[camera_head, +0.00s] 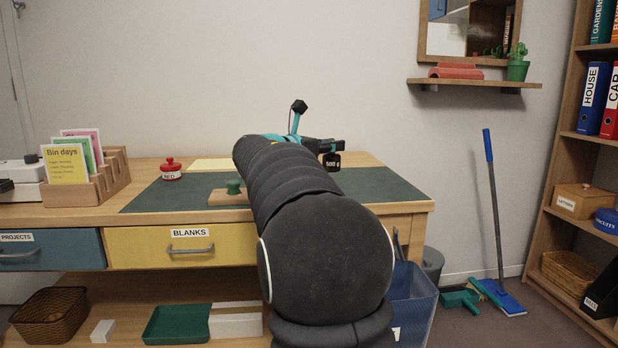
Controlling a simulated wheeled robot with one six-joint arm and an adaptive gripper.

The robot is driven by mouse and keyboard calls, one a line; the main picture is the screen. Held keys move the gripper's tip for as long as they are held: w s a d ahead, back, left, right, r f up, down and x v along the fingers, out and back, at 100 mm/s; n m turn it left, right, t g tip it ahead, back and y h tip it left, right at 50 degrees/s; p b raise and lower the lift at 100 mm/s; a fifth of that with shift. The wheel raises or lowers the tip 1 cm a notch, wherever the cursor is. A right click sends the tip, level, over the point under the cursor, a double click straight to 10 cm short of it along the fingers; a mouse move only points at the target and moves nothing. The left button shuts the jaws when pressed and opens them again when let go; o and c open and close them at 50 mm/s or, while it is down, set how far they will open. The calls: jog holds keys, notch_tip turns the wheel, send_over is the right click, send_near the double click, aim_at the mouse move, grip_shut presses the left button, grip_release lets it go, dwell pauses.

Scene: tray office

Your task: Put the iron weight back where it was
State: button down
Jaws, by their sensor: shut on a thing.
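The iron weight (331,162) is small and black, with a pale "500 g" marking. It hangs at my gripper (331,149), which is shut on it. Both are beyond the bend of my dark arm, over the back right part of the desk. The weight appears to be above the desk's back edge or the green mat (372,184); its exact height cannot be told. My arm hides much of the mat and part of the gripper.
On the desk are a red lidded pot (172,170), a wooden board (222,198) with a green knob (234,187), a yellow sheet (211,165) and a wooden card holder (106,181). The mat's right part looks clear. A blue bin (412,294) stands at lower right.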

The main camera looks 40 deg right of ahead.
jog(key=shift+w+a+f+b, duration=0.4)
jog(key=shift+w+f, duration=0.35)
jog(key=shift+f, duration=0.45)
jog(key=shift+w+a+f+b, duration=0.2)
jog(key=shift+w+a+f, duration=0.3)
jog(key=shift+w+f, duration=0.5)
jog(key=shift+w+a+f+b, duration=0.3)
jog(key=shift+w+a+f, duration=0.2)
jog(key=shift+f, duration=0.9)
jog(key=shift+f, duration=0.1)
jog(key=c, duration=1)
grip_release()
jog(key=shift+f, duration=0.1)
jog(key=shift+w+a+r, duration=0.1)
jog(key=shift+a+r, duration=0.05)
jog(key=shift+r, duration=0.05)
jog(key=a, duration=0.7)
jog(key=s+a+p, duration=0.1)
jog(key=a, duration=0.3)
jog(key=shift+a+r, duration=0.25)
jog(key=shift+a, duration=0.05)
